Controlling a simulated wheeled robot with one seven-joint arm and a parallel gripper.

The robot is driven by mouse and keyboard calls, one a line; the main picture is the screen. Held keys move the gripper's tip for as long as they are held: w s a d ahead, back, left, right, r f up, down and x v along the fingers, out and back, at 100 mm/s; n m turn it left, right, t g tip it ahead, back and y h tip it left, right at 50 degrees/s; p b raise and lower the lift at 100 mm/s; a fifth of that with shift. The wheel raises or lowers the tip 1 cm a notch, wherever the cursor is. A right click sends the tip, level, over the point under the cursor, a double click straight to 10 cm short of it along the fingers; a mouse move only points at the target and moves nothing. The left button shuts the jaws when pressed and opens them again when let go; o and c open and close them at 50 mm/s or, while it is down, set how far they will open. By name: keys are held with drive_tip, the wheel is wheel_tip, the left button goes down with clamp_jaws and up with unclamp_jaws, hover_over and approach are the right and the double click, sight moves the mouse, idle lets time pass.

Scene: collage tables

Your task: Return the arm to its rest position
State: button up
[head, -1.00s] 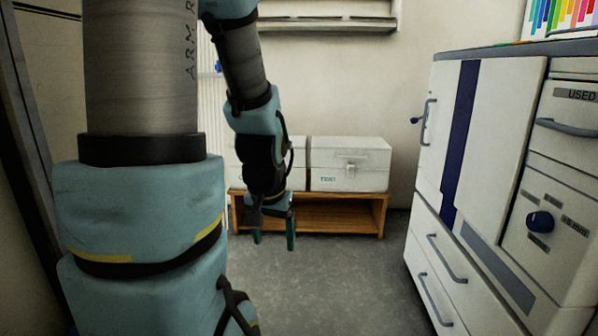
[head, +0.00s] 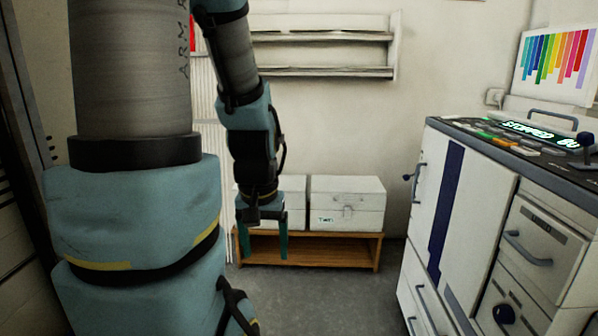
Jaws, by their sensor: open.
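My gripper (head: 268,241) hangs at the end of my arm, left of the middle in the head view. Its two teal fingers point down and stand apart, with nothing between them. In the picture the fingers overlap the left part of a low wooden bench (head: 340,236) farther back. The upper arm, grey and teal, fills the left of the view.
Two white boxes (head: 346,203) stand on the wooden bench. A white cabinet (head: 480,190) with drawers, handles and a cluttered dark top stands on the right. A wall shelf (head: 320,37) hangs at the back. Grey floor (head: 310,300) between is clear.

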wheel_tip(320, 180, up, 15)
drive_tip(key=p, duration=1.3)
drive_tip(key=shift+c, duration=0.2)
idle(0.8)
